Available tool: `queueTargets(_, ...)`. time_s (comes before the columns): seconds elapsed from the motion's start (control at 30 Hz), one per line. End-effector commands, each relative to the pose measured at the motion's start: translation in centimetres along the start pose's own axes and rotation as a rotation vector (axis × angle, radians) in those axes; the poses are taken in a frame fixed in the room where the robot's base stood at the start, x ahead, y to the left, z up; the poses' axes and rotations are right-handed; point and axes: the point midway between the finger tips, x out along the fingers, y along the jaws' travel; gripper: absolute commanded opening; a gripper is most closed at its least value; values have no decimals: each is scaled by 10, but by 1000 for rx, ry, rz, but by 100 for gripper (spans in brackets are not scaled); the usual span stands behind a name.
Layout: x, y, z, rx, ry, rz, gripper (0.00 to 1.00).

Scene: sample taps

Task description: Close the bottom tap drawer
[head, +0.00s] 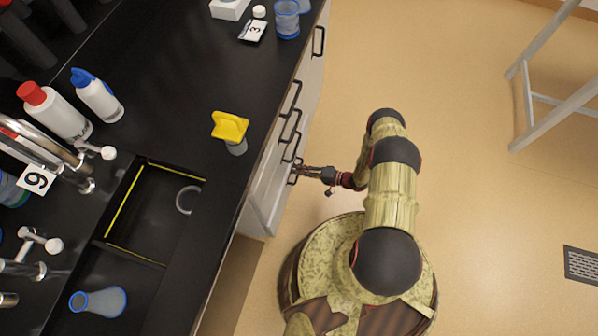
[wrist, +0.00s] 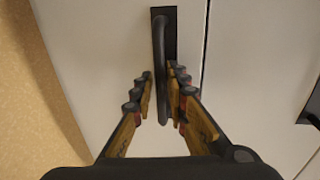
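The white drawer front (wrist: 100,60) fills much of the wrist view, with a black bar handle (wrist: 161,70) on it. My gripper (wrist: 164,76) is open, its two fingers on either side of the handle. A small gap shows on the left of the bar; whether the right finger touches it I cannot tell. In the head view my gripper (head: 300,172) is at the lowest visible handle on the white cabinet front (head: 266,190). How far this drawer stands out is hard to tell from above.
Several other black handles, such as one (head: 319,42) at the far end, line the cabinet. The black worktop (head: 165,75) holds bottles, a sink (head: 155,215) and a yellow-topped item (head: 230,126). Open tan floor (head: 460,190) lies right; a white frame (head: 535,90) stands far right.

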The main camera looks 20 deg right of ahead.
Motion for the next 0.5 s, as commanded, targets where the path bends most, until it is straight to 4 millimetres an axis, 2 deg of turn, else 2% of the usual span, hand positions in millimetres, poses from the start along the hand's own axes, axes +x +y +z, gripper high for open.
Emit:
queueTargets(0.2, 0, 0, 0, 0, 0, 0, 15)
queueTargets(0.5, 0, 0, 0, 0, 0, 0, 0)
